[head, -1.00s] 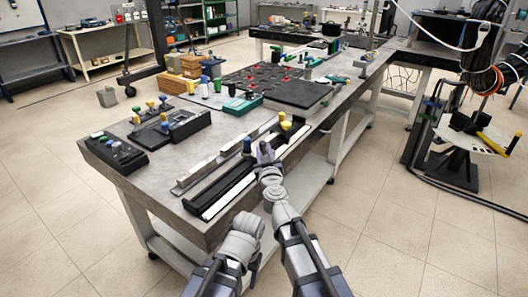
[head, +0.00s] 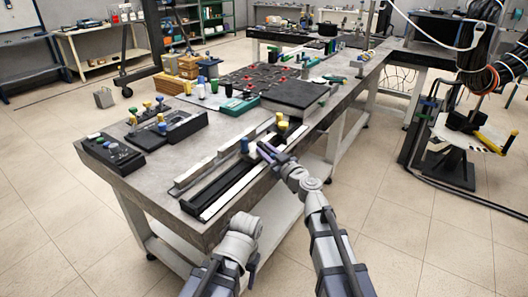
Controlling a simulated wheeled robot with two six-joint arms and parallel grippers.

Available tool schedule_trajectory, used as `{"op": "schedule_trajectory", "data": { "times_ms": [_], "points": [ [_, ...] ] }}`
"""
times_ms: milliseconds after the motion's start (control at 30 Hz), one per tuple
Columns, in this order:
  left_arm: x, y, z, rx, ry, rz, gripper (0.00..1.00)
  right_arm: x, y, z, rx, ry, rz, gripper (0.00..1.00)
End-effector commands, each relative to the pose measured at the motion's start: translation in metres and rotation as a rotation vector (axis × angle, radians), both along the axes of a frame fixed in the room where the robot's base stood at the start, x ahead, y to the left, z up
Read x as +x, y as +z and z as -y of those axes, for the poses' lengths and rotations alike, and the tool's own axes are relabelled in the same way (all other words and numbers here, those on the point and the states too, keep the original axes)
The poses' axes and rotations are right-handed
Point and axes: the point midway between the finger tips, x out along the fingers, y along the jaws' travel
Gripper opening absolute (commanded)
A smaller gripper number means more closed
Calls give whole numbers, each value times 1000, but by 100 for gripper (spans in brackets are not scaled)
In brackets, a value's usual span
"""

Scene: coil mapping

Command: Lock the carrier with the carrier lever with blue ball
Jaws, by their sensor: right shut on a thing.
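The carrier lever's blue ball (head: 245,145) stands over the long black rail (head: 225,190) on the near side of the workbench. My right gripper (head: 262,148) is at the lever, just right of the ball, with its fingers closed. The exact contact is too small to see clearly. A small pale part (head: 254,153), perhaps of the carrier, shows between the ball and the fingers. My left arm is folded low in the middle of the picture, and its gripper does not show.
A yellow-topped part (head: 282,125) stands at the rail's far end. A black control box (head: 112,155) and a dark fixture with coloured knobs (head: 172,130) are at the left. A black plate (head: 295,94) lies behind.

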Motion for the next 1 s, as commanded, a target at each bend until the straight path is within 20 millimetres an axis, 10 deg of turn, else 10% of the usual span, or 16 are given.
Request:
{"op": "schedule_trajectory", "data": {
  "times_ms": [1000],
  "points": [
    [0,0,0,0,0,0,61,13,0,13,1,437,0,0]
  ]
}}
